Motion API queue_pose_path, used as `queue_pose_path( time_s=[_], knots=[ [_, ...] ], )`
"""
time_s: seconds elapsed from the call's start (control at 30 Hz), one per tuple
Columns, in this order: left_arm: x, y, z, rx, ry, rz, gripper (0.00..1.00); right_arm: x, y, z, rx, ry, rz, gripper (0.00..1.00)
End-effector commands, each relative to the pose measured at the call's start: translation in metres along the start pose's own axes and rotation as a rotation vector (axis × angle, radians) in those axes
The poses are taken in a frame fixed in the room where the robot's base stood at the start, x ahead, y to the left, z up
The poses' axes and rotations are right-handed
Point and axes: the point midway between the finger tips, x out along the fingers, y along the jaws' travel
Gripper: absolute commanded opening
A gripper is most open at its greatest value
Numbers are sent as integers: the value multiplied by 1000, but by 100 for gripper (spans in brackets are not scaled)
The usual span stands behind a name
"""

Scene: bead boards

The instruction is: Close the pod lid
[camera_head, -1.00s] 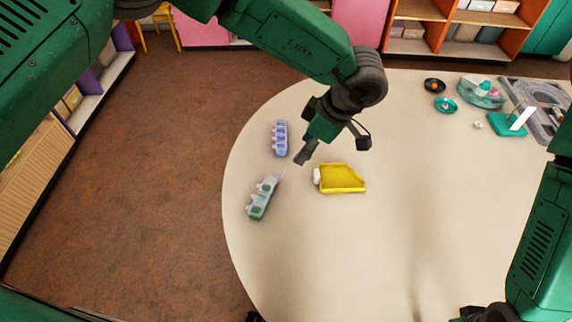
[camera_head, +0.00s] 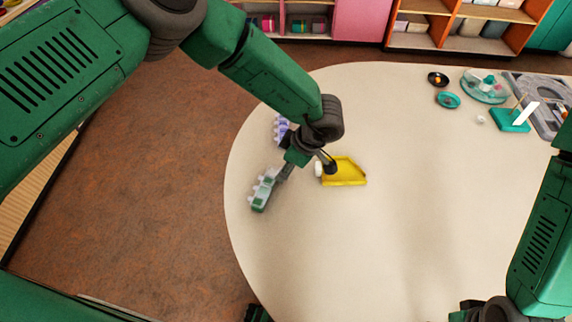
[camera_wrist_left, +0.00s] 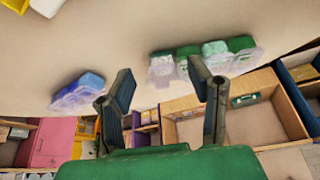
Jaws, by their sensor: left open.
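A pod box (camera_head: 263,190) with green contents and clear lids lies near the table's left edge. It also shows in the left wrist view (camera_wrist_left: 205,58), beyond the fingers. A second pod box (camera_head: 281,128), blue-purple, lies farther back, partly behind my arm; it shows in the left wrist view (camera_wrist_left: 78,93) at left. I cannot tell clearly which lid stands open. My left gripper (camera_head: 279,177) is open and empty, its fingers beside the upper right end of the green pod box. In the left wrist view the fingers (camera_wrist_left: 160,82) are spread apart.
A yellow tray (camera_head: 344,174) with a white part lies just right of the left gripper. Small dishes (camera_head: 448,100), a round teal container (camera_head: 484,86), a teal stand (camera_head: 511,121) and a grey tray (camera_head: 545,100) stand at the back right. The table's middle and front are clear.

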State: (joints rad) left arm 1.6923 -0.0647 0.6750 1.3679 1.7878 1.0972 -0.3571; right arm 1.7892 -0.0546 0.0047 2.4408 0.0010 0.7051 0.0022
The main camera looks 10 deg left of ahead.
Motion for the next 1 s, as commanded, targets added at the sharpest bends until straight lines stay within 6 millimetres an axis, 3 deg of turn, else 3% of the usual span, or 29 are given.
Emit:
queue_pose_path(
  time_s=[0.13, 0.27, 0.67, 1.0],
  knots=[
    [0, 0, 0, 0, 0, 0, 43, 0, 0, 0, 0, 0, 0, 61],
    [0, 0, 0, 0, 0, 0, 0, 0, 0, 0, 0, 0, 0, 61],
    [-2, 0, -4, -3, -57, -3, 0, -8, 0, 0, 0, 0, 0, 61],
    [-1, 0, -14, -6, -287, -6, 0, -27, 0, -2, 0, 0, 0, 61]
  ],
)
